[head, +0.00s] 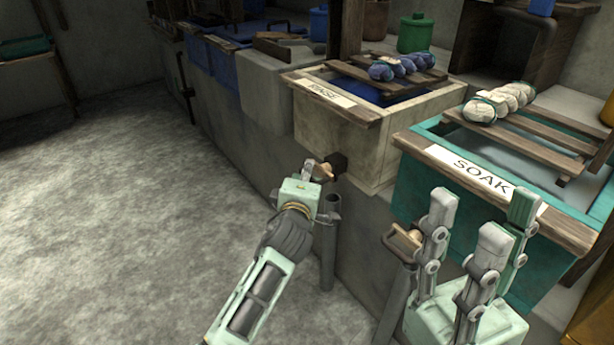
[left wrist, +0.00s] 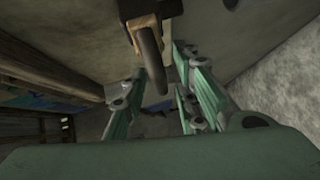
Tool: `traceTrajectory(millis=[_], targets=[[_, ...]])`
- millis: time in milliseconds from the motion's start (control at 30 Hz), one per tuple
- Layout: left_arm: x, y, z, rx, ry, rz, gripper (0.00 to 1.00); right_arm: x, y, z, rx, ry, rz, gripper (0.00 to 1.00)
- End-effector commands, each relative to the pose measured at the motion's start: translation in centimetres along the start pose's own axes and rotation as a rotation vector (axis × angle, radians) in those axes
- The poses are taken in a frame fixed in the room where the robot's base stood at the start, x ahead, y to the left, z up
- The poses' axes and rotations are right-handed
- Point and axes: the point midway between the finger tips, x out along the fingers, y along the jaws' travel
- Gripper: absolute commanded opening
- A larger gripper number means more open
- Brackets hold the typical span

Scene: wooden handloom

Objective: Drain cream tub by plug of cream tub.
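The cream tub (head: 368,150) carries a RINSE sign and stands in the middle of the row. Its plug (head: 324,173), light wood in a dark fitting, sticks out low on the front. In the left wrist view the plug (left wrist: 148,45) shows wood with a dark curved part pointing toward my fingers. My left gripper (head: 309,172) is at the plug; in the wrist view its fingers (left wrist: 158,85) stand apart on either side of the curved part. Whether they touch it is unclear. My right gripper (head: 480,225) is open and empty before the teal tub.
The teal tub (head: 430,195) with a SOAK sign stands at right, with its own wooden plug (head: 404,241). Yarn bundles (head: 403,66) lie on slats over the cream tub. A grey pipe (head: 329,240) stands below its plug. The floor (head: 130,200) at left is clear.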

Motion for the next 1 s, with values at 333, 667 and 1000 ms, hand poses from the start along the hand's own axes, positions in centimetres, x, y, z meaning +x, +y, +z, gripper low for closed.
traceTrajectory(millis=[333, 667, 1000], targets=[[0.0, 0.0, 0.0, 0.0, 0.0, 0.0, 0.01, 0.0, 0.0, 0.0, 0.0, 0.0, 0.0, 0.4], [0.0, 0.0, 0.0, 0.0, 0.0, 0.001, 0.0, 0.1, 0.0, 0.0, 0.0, 0.0, 0.0, 0.4], [-1.3, -0.1, -1.2, -0.005, -0.001, -0.003, 0.0, 1.4, 0.0, -0.4, 0.0, 0.004, 0.001, 0.4]])
